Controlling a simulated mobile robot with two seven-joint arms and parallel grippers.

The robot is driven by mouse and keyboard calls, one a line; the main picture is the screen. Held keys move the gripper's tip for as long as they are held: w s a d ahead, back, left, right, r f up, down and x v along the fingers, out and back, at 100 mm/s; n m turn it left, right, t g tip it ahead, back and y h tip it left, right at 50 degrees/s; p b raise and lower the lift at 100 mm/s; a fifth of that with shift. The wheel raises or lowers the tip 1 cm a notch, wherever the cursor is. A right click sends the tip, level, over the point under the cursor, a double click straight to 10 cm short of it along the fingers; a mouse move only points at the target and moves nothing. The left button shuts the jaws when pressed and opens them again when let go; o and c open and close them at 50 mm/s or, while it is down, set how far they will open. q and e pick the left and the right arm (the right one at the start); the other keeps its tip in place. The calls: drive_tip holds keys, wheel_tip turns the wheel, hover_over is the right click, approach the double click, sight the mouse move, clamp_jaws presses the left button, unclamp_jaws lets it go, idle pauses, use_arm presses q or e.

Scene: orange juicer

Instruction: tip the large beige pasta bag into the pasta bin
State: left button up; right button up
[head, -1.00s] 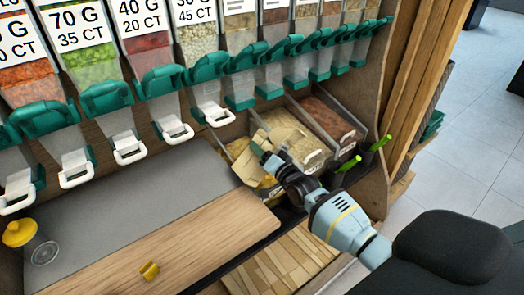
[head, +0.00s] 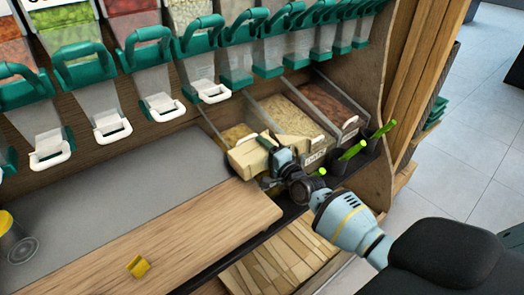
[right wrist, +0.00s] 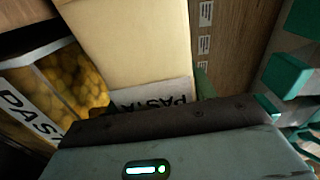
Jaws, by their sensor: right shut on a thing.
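The large beige pasta bag (head: 249,158) is held in my right gripper (head: 277,160), at the front of the pasta bin (head: 236,133). In the head view the bag lies nearly level and hides part of the bin. In the right wrist view the bag (right wrist: 130,40) fills the upper middle, with its PASTA label upside down. The pasta bin (right wrist: 68,82) shows beside it there, holding yellow pasta and bearing a PASTA label. I cannot see the bag's mouth or any pasta falling. My left gripper is not in view.
A bin of pale grains (head: 290,115) and a bin of reddish food (head: 333,103) stand to the right. Green-handled scoops (head: 352,150) stick up in front. Dispensers with green lids (head: 190,45) hang above. A yellow piece (head: 138,267) lies on the wooden board (head: 190,225).

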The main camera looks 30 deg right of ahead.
drive_tip(key=shift+f+m, duration=0.3)
drive_tip(key=shift+f, duration=0.1)
drive_tip(key=shift+d+m+b, duration=0.2)
drive_tip(key=shift+m+b, duration=0.2)
drive_tip(key=shift+m, duration=0.1)
drive_tip(key=shift+d+r+m, duration=0.2)
drive_tip(key=shift+r+m, duration=0.1)
drive_tip(key=shift+m, duration=0.6)
drive_tip(key=shift+d+r+m, duration=0.1)
drive_tip(key=shift+m, duration=0.3)
